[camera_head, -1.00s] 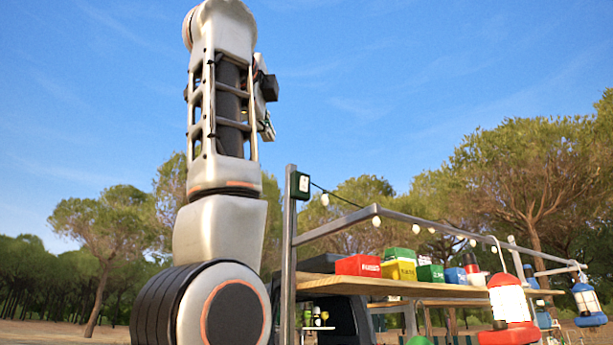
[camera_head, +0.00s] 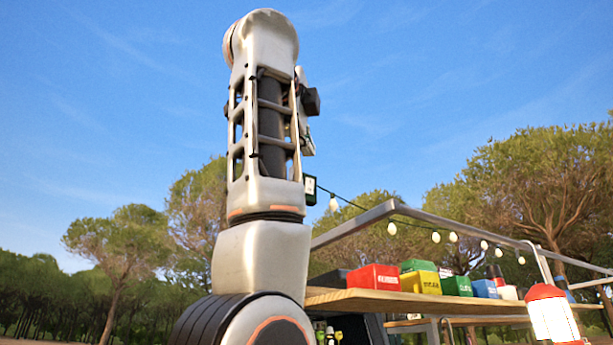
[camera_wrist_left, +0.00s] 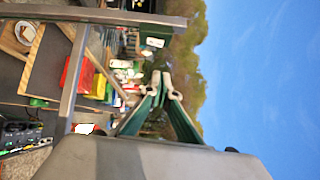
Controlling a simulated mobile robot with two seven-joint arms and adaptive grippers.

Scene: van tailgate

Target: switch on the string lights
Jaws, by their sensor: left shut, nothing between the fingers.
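The string lights (camera_head: 392,228) hang as a row of pale bulbs along the metal frame; I cannot tell whether they are lit. A small dark green box with a white plate (camera_head: 310,188), where the cable starts, shows just right of my left arm. In the left wrist view the green box (camera_wrist_left: 157,42) sits at the end of the metal bar, its white switch plate facing the camera. My left gripper (camera_wrist_left: 161,80) is shut and empty, its tips apart from the box in that picture. In the head view the gripper (camera_head: 307,140) is mostly hidden behind my arm. My right gripper is not in view.
A wooden shelf (camera_head: 400,302) carries a red box (camera_head: 374,278), a yellow box (camera_head: 421,282) and other coloured boxes. A red and white lantern (camera_head: 552,316) hangs at the lower right. The metal frame (camera_head: 355,223) runs above the shelf. Open sky lies above.

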